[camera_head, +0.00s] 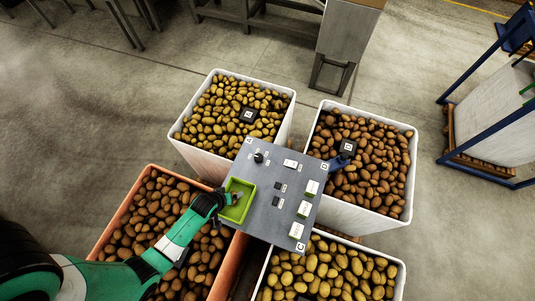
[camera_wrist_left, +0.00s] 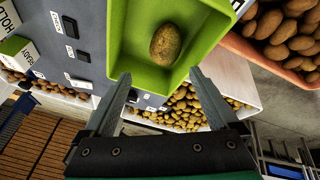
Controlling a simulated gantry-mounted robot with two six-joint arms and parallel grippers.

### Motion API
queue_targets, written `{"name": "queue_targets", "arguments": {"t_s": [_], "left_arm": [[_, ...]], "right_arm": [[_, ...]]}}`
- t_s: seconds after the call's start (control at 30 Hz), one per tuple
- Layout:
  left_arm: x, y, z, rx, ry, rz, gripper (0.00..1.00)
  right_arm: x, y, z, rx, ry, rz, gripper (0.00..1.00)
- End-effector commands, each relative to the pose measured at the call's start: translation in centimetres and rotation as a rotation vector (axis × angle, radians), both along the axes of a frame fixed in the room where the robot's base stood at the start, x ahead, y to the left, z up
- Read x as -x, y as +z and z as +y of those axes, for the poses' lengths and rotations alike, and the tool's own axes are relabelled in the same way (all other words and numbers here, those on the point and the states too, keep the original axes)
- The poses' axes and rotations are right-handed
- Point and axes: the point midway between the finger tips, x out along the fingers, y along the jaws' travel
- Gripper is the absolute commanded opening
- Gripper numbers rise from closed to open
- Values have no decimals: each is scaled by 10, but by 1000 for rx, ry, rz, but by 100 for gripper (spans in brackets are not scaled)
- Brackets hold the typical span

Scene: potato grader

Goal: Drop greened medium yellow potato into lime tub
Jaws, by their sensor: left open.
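A yellow-brown potato with a greenish tinge (camera_wrist_left: 165,44) lies on the floor of the lime tub (camera_wrist_left: 122,45) in the left wrist view. In the head view the lime tub (camera_head: 237,215) sits at the left edge of the grey panel, and my left gripper (camera_head: 230,198) is over it, hiding part of its inside. My left gripper (camera_wrist_left: 160,76) is open and empty, its fingertips apart at the tub's edge, with the potato beyond them. I cannot make out the potato in the head view. My right gripper is not in view.
The grey panel (camera_head: 270,210) carries several white labels and switches. Large bins of potatoes surround it: white bins (camera_head: 182,148) behind, right (camera_head: 410,165) and front (camera_head: 400,275), and an orange bin (camera_head: 122,205) at left under my arm. Concrete floor lies beyond.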

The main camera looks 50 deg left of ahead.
Motion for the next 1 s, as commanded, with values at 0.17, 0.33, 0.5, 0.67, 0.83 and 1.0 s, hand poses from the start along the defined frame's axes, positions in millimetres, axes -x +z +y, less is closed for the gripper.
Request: {"name": "queue_targets", "arguments": {"t_s": [0.17, 0.33, 0.5, 0.67, 0.83, 1.0], "left_arm": [[11, 38, -8, 1, -2, -6, 94], [18, 58, -14, 3, -2, -6, 94], [19, 58, -15, 3, -2, -8, 94], [19, 57, -14, 3, -1, -9, 94], [19, 57, -14, 3, -1, -9, 94], [19, 57, -14, 3, -1, -9, 94]], "right_arm": [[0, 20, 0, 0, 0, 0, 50], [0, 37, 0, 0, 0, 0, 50], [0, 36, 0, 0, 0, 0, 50], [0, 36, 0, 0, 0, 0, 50], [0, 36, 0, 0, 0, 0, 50], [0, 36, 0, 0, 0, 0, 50]]}}
